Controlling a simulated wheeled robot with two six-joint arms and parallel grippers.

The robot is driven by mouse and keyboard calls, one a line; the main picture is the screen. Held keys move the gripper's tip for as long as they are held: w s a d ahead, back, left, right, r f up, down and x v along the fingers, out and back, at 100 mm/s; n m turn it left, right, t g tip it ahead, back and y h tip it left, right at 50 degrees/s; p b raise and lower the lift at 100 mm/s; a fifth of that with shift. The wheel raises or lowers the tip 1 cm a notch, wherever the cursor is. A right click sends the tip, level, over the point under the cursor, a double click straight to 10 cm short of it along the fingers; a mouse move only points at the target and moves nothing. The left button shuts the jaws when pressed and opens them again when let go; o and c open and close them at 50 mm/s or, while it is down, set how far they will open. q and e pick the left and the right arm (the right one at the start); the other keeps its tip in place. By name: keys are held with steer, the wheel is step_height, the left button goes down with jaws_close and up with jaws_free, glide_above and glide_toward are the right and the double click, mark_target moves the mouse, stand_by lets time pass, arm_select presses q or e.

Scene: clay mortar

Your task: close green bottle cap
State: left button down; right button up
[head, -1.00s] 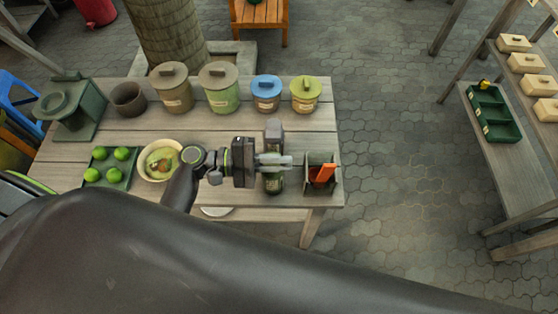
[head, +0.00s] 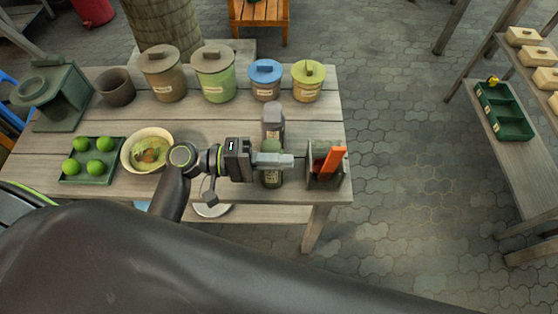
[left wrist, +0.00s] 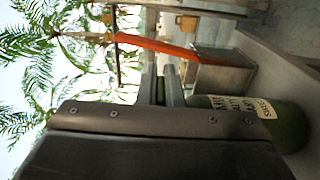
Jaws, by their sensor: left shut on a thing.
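A green bottle (head: 271,180) stands upright near the front edge of the table, left of the small bin. My left gripper (head: 275,160) comes in from the left and is shut at its top, on the green cap (head: 270,146). In the left wrist view, the bottle (left wrist: 285,125) with its cream label lies sideways in the picture. The two fingers (left wrist: 165,88) close around its top end, with a strip of green between them. The fingers hide most of the cap, so how it sits on the neck cannot be told. My right gripper is not in view.
A greyish-purple bottle (head: 273,115) stands just behind. A small bin (head: 325,178) with an orange tool (head: 334,161) is close on the right. Left are a bowl (head: 128,152) and a tray of limes (head: 91,176). Lidded jars (head: 213,80) line the back.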

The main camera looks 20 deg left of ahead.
arm_select(q)
steer(key=shift+f, duration=0.1)
stand_by(0.3)
steer(key=c, duration=1.6)
jaws_free()
